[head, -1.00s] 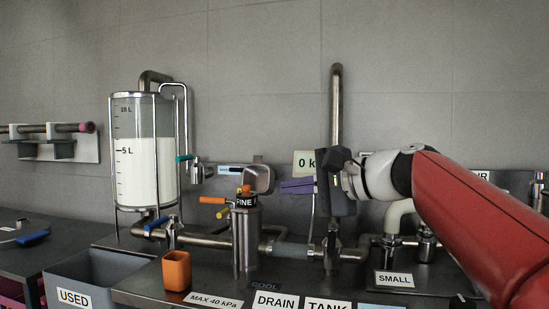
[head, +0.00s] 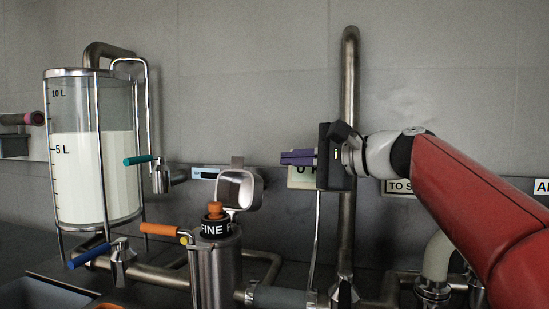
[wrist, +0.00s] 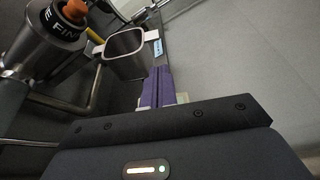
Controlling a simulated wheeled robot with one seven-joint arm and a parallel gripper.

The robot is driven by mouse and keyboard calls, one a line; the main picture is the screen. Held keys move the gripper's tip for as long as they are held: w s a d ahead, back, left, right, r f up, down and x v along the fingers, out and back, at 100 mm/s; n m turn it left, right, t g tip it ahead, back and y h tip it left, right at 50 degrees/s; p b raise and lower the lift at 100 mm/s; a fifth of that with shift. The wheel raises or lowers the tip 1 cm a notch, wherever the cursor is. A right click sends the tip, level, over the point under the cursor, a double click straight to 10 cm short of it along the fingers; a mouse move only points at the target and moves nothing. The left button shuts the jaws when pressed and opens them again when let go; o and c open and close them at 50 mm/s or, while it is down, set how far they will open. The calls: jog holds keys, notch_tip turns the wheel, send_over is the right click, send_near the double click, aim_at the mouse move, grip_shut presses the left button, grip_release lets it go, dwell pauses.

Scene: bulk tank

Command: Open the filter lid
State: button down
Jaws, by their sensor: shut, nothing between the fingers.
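The filter (head: 213,275) is an upright metal cylinder at the lower middle of the head view. Its black top lid (head: 216,229) reads "FINE" and carries an orange knob (head: 215,209); the lid sits on the cylinder. In the wrist view the lid (wrist: 65,22) and knob (wrist: 74,10) show at the upper left. My gripper (head: 284,157) has purple fingers, shut and empty, pointing left. It is above and to the right of the lid, apart from it. The fingers also show in the wrist view (wrist: 160,75).
A grey rounded-square metal piece (head: 239,189) stands just behind the lid, between it and my fingers in the picture. An orange-handled lever (head: 159,230) is left of the filter. A vertical pipe (head: 349,90) rises behind my gripper. The milk tank (head: 92,180) stands at the left.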

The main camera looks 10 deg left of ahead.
aim_at(238, 161)
jog(key=p+x, duration=0.1)
jog(key=x, duration=0.8)
jog(key=shift+a, duration=0.2)
jog(key=shift+s+f+n+b, duration=0.1)
jog(key=shift+s+n+b, duration=0.25)
jog(key=shift+b, duration=0.25)
jog(key=s+n+b, duration=0.1)
jog(key=b, duration=0.2)
jog(key=shift+s+a+t+y, duration=0.1)
jog(key=shift+s+t+y, duration=0.2)
jog(key=shift+s, duration=0.1)
jog(key=shift+s+r+n+b, duration=0.35)
jog(key=shift+s+n+b, duration=0.4)
jog(key=shift+b, duration=0.35)
jog(key=shift+s+r+n+y, duration=0.25)
jog(key=shift+r+n+y, duration=0.05)
jog(key=shift+r, duration=0.05)
